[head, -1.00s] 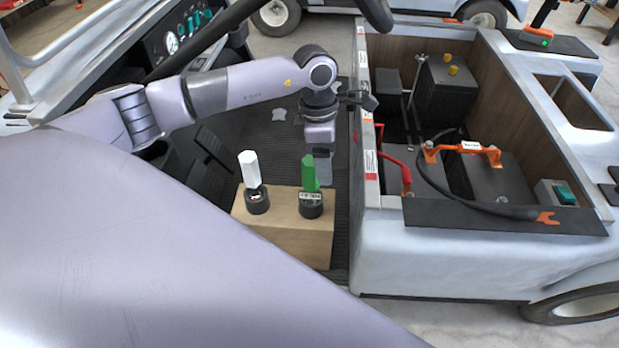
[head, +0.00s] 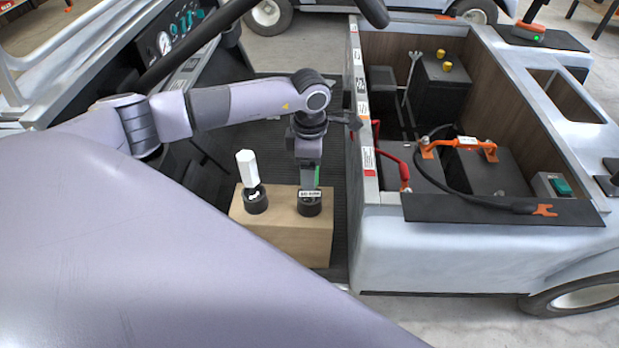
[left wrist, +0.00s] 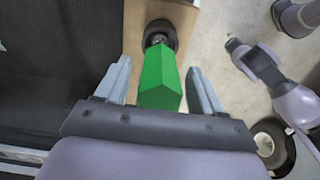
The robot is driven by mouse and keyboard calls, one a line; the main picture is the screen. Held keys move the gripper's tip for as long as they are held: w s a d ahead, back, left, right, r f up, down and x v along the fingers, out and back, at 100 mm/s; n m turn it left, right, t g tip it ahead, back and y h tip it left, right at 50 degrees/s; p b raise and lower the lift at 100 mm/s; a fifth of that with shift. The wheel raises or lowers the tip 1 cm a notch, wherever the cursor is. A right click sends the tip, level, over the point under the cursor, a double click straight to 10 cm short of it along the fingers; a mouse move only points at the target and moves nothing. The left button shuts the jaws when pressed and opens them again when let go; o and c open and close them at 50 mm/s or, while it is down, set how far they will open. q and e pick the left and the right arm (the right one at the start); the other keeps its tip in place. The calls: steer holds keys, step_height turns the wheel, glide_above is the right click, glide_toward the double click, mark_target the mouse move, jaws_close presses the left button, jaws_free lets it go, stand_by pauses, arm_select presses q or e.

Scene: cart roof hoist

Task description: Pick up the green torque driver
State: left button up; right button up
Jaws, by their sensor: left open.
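The green torque driver stands upright in a dark round holder (head: 309,206) on a wooden block. In the head view only a green sliver of the driver (head: 317,176) shows beside my left gripper (head: 309,178), which hides the rest. In the left wrist view the green driver (left wrist: 160,78) has a faceted green handle. There my left gripper (left wrist: 158,68) is open, with one finger on each side of the handle and a visible gap on both sides. My right gripper is not clearly seen in either view.
A white driver (head: 247,168) stands in a second holder (head: 256,202) on the same wooden block (head: 285,240). The cart's side wall (head: 367,180) rises close to the right. A steering wheel (head: 200,35) is at the back left. A black cable (head: 445,192) lies over the cart compartment.

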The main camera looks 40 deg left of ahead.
arm_select(q)
jaws_close()
